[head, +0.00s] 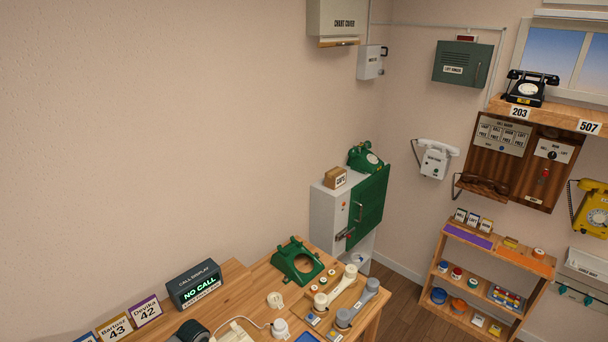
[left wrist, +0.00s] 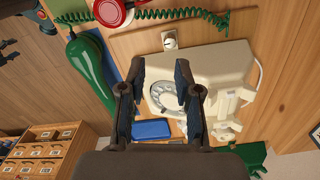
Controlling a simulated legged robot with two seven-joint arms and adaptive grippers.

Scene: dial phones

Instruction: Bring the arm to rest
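My left gripper (left wrist: 160,68) shows in the left wrist view with its two dark fingers apart and nothing between them. Beyond the fingers is a cream dial phone (left wrist: 215,70) on the wooden bench, its round dial partly hidden by the right finger. I cannot tell how far the fingers are from the phone. No arm shows clearly in the head view, and my right gripper is not seen.
In the left wrist view a green handset (left wrist: 90,65), a red round part (left wrist: 110,12) with a green coiled cord and a blue pad (left wrist: 150,129) lie around the fingers. In the head view the bench (head: 255,272) holds a green phone body (head: 297,262) and a call display (head: 195,286).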

